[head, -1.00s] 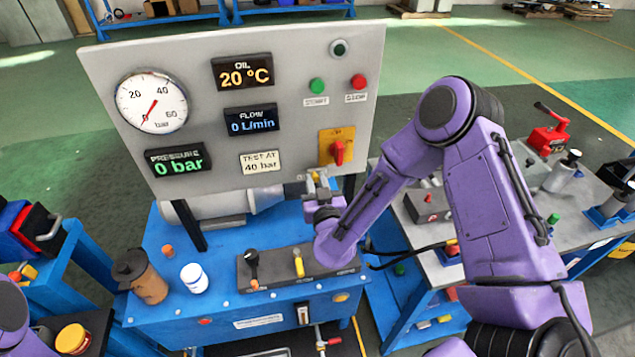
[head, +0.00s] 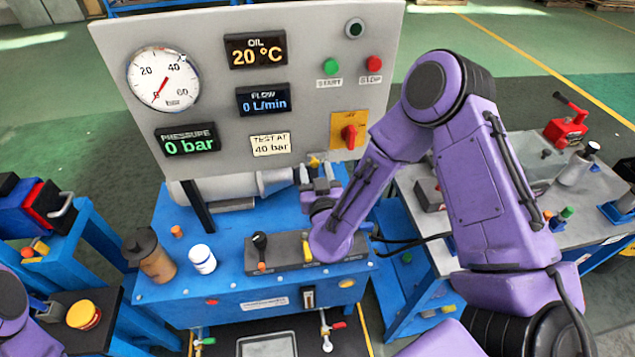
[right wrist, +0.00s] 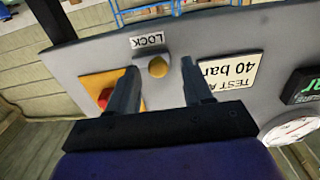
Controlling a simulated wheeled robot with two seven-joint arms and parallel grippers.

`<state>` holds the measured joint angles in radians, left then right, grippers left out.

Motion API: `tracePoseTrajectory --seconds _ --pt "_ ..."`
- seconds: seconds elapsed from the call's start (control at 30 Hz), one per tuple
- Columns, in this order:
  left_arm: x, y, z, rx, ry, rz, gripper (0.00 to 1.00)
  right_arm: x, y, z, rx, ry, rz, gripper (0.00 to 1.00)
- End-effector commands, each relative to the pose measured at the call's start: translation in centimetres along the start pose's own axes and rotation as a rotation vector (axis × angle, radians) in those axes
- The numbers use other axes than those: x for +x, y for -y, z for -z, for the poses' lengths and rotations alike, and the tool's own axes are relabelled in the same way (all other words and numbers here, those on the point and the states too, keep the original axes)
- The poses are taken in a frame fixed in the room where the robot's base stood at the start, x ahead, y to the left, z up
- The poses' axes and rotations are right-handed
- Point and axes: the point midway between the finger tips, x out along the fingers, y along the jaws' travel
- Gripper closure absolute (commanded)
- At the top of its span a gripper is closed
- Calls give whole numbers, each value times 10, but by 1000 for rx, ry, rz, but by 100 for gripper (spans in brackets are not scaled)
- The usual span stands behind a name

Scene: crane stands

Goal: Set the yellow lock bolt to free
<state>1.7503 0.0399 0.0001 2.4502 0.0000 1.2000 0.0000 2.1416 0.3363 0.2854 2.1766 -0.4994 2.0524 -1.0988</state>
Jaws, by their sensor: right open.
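The yellow lock bolt (right wrist: 158,67) is a round knob on the grey panel (right wrist: 240,35), beside a LOCK label (right wrist: 150,42) that appears upside down in the right wrist view. In the head view a small yellow part of the bolt (head: 314,161) shows at the panel's lower edge, just beyond my right gripper (head: 319,172). My right gripper (right wrist: 158,78) is open, its two fingers on either side of the knob in the picture. Nothing is between the fingers in their grip; I cannot tell how far the tips are from the panel.
A red rotary switch (head: 349,136) on a yellow plate sits right of the bolt, a TEST AT 40 bar plate (head: 270,145) left.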

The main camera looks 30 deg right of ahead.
Motion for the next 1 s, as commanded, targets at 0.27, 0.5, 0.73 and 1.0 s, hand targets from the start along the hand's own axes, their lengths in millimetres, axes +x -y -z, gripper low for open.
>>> tracePoseTrajectory --seconds 0.27,0.5,0.73,1.0 --pt "28 -2 -12 0 0 0 6 -66 2 -5 -7 -1 7 50" --pt "32 -3 -13 0 0 0 6 -90 2 -1 -4 -1 3 50" --pt "32 -3 -13 0 0 0 6 -90 2 0 -3 -1 2 50" --pt "32 -3 -13 0 0 0 6 -90 2 0 12 0 3 50"
